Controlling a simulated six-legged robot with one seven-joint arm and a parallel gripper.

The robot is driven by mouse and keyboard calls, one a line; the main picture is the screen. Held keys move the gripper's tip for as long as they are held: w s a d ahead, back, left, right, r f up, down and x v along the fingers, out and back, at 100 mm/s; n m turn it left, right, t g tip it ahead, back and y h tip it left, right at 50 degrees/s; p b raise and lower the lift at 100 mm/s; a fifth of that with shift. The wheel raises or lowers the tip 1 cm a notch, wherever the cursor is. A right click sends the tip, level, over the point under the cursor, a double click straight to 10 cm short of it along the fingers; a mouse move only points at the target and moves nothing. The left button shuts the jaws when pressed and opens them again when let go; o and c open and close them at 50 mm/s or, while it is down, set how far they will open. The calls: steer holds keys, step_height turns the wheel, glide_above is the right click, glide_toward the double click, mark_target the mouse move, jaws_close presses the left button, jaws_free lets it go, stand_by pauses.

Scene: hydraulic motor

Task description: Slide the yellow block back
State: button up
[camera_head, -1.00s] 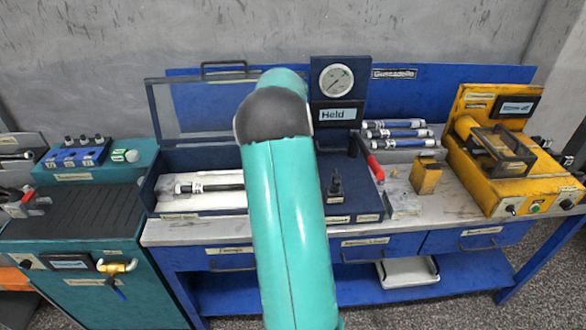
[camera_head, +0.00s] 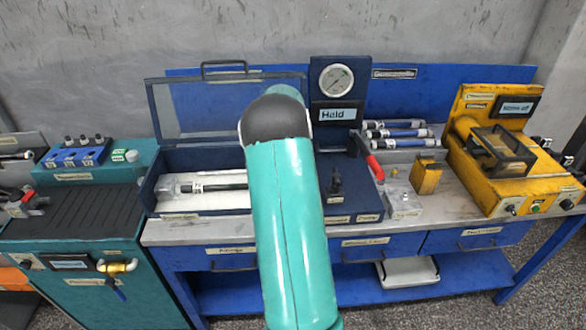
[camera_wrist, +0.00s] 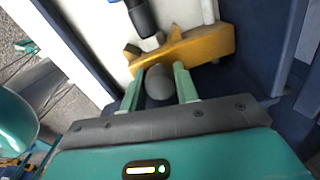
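A yellow block (camera_wrist: 205,44) with a notched edge lies across the white bed in the wrist view, just ahead of my gripper (camera_wrist: 159,78). A grey rounded knob (camera_wrist: 158,84) sits between my two green fingers, close to the block. The fingers stand apart on either side of the knob, and I cannot tell whether they press on it. In the head view my arm hides the gripper and this block. A black and silver rod (camera_head: 205,187) lies in the navy box (camera_head: 150,193), left of my arm.
The navy box's clear lid (camera_head: 215,110) stands open behind. A pressure gauge (camera_head: 337,79) rises behind my arm. Right of it are blue-banded cylinders (camera_head: 397,133), a small yellow box (camera_head: 425,178) and a yellow machine (camera_head: 510,185). A navy wall (camera_wrist: 265,50) borders the gripper's right.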

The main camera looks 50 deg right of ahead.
steer(key=shift+s+d, duration=0.8)
steer(key=shift+s, duration=0.1)
jaws_close()
steer(key=o, duration=1.1)
jaws_free()
steer(key=shift+s+d, duration=0.1)
steer(key=r, duration=1.3)
steer(key=shift+a+r, duration=0.35)
steer(key=shift+r, duration=0.05)
